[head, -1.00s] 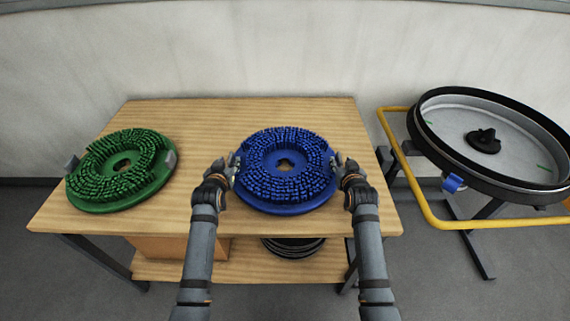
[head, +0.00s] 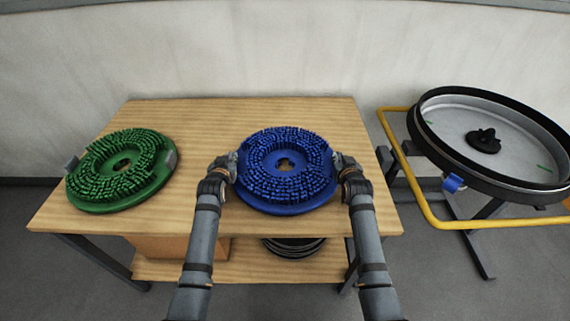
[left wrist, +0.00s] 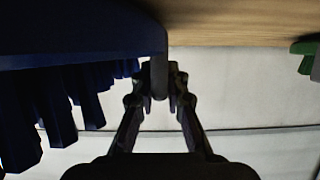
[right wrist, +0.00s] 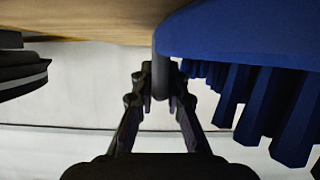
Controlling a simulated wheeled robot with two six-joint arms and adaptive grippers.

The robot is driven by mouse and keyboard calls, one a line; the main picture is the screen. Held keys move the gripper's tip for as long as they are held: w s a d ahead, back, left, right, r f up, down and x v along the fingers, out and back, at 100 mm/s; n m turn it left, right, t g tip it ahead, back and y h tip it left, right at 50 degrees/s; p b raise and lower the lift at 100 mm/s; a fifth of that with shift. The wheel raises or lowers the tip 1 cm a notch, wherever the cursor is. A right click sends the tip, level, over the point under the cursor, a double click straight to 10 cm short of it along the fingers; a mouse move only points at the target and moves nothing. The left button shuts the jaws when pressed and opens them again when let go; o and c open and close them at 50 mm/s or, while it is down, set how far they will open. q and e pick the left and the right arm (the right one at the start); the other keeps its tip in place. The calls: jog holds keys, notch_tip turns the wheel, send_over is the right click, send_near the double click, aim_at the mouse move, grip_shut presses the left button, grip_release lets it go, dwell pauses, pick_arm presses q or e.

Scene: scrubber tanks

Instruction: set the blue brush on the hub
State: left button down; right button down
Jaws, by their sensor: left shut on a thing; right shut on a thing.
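The blue brush (head: 285,190) is a round disc with bristles up and a hole in its middle. It lies on the front right part of the wooden table. My left gripper (head: 233,163) is shut on a small tab at its left edge; the left wrist view shows the fingers closed on it (left wrist: 160,80). My right gripper (head: 341,165) is shut on the tab at the right edge, also seen in the right wrist view (right wrist: 160,80). The black hub (head: 484,141) stands in the middle of a round, black-rimmed tank deck at the right.
A green brush (head: 115,195) lies on the left of the table (head: 205,120). The deck (head: 462,112) stands right of the table, with a yellow rail (head: 430,212) and blue clip (head: 453,183) at its near side. The table behind the brushes is clear.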

dwell(0.4)
